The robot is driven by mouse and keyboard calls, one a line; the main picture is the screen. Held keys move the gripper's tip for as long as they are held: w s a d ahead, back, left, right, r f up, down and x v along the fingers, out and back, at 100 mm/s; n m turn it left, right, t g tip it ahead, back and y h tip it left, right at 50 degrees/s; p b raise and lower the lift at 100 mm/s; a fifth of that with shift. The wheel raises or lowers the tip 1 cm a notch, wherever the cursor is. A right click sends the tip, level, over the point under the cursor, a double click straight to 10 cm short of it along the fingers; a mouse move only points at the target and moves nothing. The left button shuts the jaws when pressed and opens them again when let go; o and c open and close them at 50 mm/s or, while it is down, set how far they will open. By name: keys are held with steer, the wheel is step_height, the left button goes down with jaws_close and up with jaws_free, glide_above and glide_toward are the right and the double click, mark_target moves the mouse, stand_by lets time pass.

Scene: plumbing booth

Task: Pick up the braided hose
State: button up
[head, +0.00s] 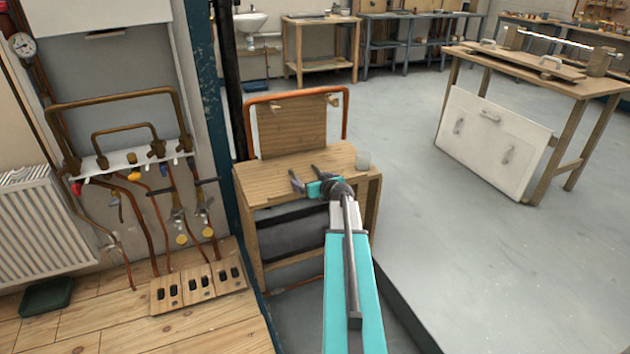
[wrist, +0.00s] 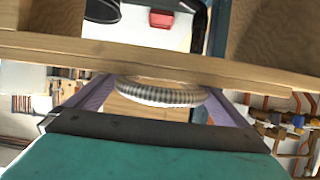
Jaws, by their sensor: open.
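The braided hose (wrist: 160,93) shows in the wrist view as a grey ribbed curve spanning the space between my two fingers. It runs beside a wooden edge (wrist: 160,62), and part of it is hidden. I cannot tell whether the fingers touch it. I cannot make out the hose in the head view. My gripper (head: 307,175) is open, with its fingers spread, over the small wooden bench (head: 262,183) in the head view.
An orange pipe frame (head: 297,93) and a wooden panel (head: 291,128) rise behind. A pipe manifold (head: 130,158) is at left. Open floor (head: 480,260) lies to the right.

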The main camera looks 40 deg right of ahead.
steer(key=c, duration=0.8)
steer(key=shift+c, duration=0.2)
steer(key=shift+r+p, duration=0.3)
steer(key=shift+r, duration=0.5)
step_height(320, 180, up, 2)
steer(key=shift+r+p, duration=0.2)
steer(key=shift+p, duration=0.2)
steer(key=s+a+p, duration=0.2)
steer(key=s+p, duration=0.1)
steer(key=s, duration=0.4)
steer(key=s+a+r+p, duration=0.1)
steer(key=s+a+p, duration=0.1)
steer(key=s, duration=0.5)
steer(key=shift+s+a+p, duration=0.2)
steer(key=shift+a+p, duration=0.2)
steer(key=shift+a, duration=0.05)
